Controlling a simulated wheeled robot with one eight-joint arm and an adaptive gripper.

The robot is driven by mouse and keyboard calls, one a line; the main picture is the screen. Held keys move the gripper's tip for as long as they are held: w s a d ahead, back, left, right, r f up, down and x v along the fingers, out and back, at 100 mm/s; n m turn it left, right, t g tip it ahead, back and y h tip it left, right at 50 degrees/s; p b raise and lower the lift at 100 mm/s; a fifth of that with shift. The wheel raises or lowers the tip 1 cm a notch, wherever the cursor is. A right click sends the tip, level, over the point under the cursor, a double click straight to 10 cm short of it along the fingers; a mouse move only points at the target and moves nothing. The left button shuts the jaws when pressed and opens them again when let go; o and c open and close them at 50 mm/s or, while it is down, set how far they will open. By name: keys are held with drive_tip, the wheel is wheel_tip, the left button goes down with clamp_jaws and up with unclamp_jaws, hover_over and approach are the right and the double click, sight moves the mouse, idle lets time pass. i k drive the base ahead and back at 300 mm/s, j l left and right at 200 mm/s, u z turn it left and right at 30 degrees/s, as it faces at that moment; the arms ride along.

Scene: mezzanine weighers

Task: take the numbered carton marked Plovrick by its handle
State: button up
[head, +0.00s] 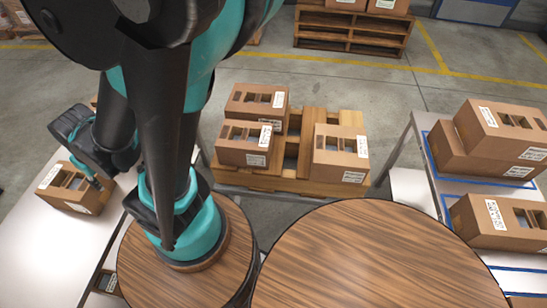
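Several brown cartons with handle slots and white labels are in view, and the label print is too small to read, so I cannot tell which is marked Plovrick. One carton (73,204) sits on the white table at the left. Part of the carton is hidden by the gripper. Whether the fingers are open, shut or touching the handle cannot be seen. Other cartons stand on a pallet in the middle, among them a right one (328,160) and a left one (232,152).
The white table (30,255) carries the left carton. A wooden pallet (290,183) holds cartons beyond my base. A right table (447,182) with blue outlines holds more cartons (487,235). A further pallet (352,36) stands at the back. Grey floor (390,90) between is clear.

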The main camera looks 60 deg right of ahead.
sight(340, 154)
drive_tip(key=j+z, duration=0.1)
drive_tip(key=z, duration=0.35)
drive_tip(key=j+z, duration=0.1)
drive_tip(key=z, duration=0.4)
drive_tip(key=k+z, duration=0.1)
drive_tip(key=z, duration=0.8)
drive_tip(key=k+l+z, duration=0.1)
drive_tip(key=z, duration=0.35)
drive_tip(key=l+z, duration=0.15)
drive_tip(key=z, duration=0.35)
drive_tip(key=k+j+z, duration=0.2)
drive_tip(key=k, duration=0.2)
